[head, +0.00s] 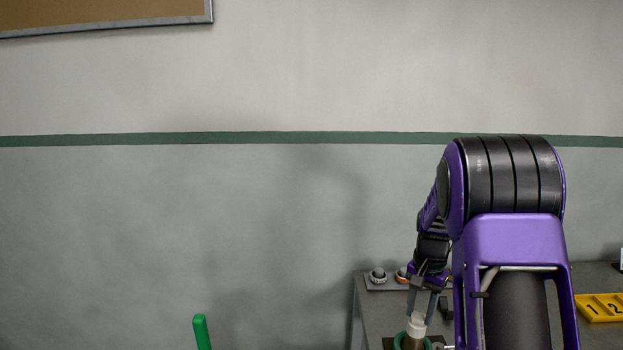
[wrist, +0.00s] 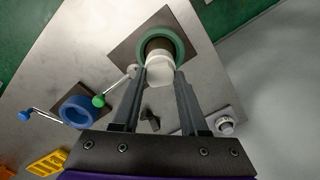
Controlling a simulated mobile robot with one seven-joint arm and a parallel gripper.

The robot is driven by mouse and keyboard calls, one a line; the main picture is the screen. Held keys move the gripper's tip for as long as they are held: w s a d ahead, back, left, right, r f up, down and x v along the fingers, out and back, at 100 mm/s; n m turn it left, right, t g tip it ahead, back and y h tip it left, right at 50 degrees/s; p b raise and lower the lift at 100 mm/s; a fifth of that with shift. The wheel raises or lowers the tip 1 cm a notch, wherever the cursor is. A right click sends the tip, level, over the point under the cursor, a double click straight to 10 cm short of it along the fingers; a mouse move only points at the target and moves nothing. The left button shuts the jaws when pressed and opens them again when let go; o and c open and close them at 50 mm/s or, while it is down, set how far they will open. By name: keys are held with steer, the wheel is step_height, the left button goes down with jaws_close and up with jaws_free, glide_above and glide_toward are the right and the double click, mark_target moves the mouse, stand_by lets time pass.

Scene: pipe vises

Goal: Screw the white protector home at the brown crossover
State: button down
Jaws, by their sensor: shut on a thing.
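The white protector (head: 417,325) is at the top of the brown crossover (head: 411,343), which stands in a green vise ring. In the wrist view the white protector (wrist: 160,70) lies between my fingertips, against the brown crossover (wrist: 158,45) inside the green vise ring (wrist: 182,46). My gripper (head: 424,300) comes down from above and is shut on the protector; it also shows in the wrist view (wrist: 161,85). The protector looks in line with the crossover. I cannot tell how far the threads are engaged.
A blue vise (wrist: 77,112) with a handle stands beside the green one. The green-tipped handle (wrist: 99,100) sticks out close to my finger. A grey knob fitting (wrist: 226,125) sits on a plate near the table edge. A yellow numbered tray (head: 600,307) is at the right.

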steer(key=shift+m, duration=0.4)
steer(key=m, duration=0.6)
steer(key=shift+m, duration=0.3)
steer(key=m, duration=0.7)
steer(key=shift+f+m, duration=0.1)
steer(key=shift+m, duration=0.3)
steer(key=c, duration=0.5)
jaws_free()
